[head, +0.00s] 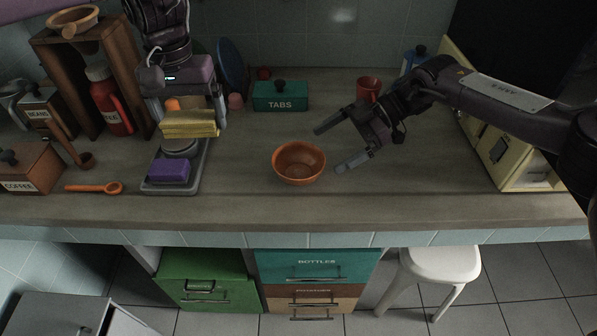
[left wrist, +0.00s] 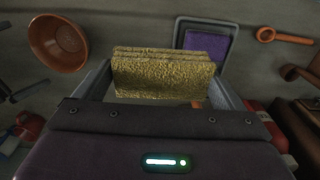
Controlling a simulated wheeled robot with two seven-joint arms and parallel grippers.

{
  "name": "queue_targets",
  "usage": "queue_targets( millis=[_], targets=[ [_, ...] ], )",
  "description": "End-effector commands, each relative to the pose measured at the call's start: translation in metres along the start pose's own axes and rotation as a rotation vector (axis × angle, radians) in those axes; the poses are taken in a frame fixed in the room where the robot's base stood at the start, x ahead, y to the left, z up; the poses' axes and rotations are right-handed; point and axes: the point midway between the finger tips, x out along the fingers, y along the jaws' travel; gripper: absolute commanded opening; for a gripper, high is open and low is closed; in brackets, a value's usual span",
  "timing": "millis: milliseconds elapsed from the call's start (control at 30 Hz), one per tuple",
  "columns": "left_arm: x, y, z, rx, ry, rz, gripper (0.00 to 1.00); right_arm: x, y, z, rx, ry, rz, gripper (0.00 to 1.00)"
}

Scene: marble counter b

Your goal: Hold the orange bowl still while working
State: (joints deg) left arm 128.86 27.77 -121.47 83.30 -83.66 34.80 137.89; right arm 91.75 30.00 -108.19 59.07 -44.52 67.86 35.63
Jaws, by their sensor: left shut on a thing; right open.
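The orange bowl (head: 299,163) stands upright on the counter, left of my right gripper; it also shows in the left wrist view (left wrist: 58,42). It looks empty. My right gripper (head: 328,147) is open, its two fingers pointing toward the bowl's right side and apart from it. My left gripper (head: 189,115) is shut on a yellow sponge-like block (head: 190,124), held above a grey tray (head: 202,163). The block also shows between the fingers in the left wrist view (left wrist: 162,75).
A purple block (head: 169,171) lies in the tray. An orange spoon (head: 95,188) lies to its left. A green TABS box (head: 280,96) and a red mug (head: 369,88) stand behind the bowl. The counter in front of the bowl is clear.

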Motion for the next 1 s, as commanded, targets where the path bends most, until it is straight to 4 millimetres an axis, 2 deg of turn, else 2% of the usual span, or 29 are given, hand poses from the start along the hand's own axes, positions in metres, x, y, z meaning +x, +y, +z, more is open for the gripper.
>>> queue_targets(
  millis=[200,500,700,1000],
  targets=[
    [0.007,0.000,0.000,0.000,0.000,0.000,0.66,0.035,-0.001,0.002,0.001,0.002,-0.003,1.00],
    [0.008,0.000,0.000,0.000,0.000,0.000,0.66,0.071,0.000,0.000,0.000,0.002,-0.001,1.00],
    [0.008,0.000,0.000,0.000,0.000,0.000,0.66,0.081,0.000,0.000,0.000,0.001,0.000,1.00],
    [0.008,0.000,0.000,0.000,0.000,0.000,0.66,0.082,0.000,0.000,0.000,0.000,0.000,1.00]
  ],
)
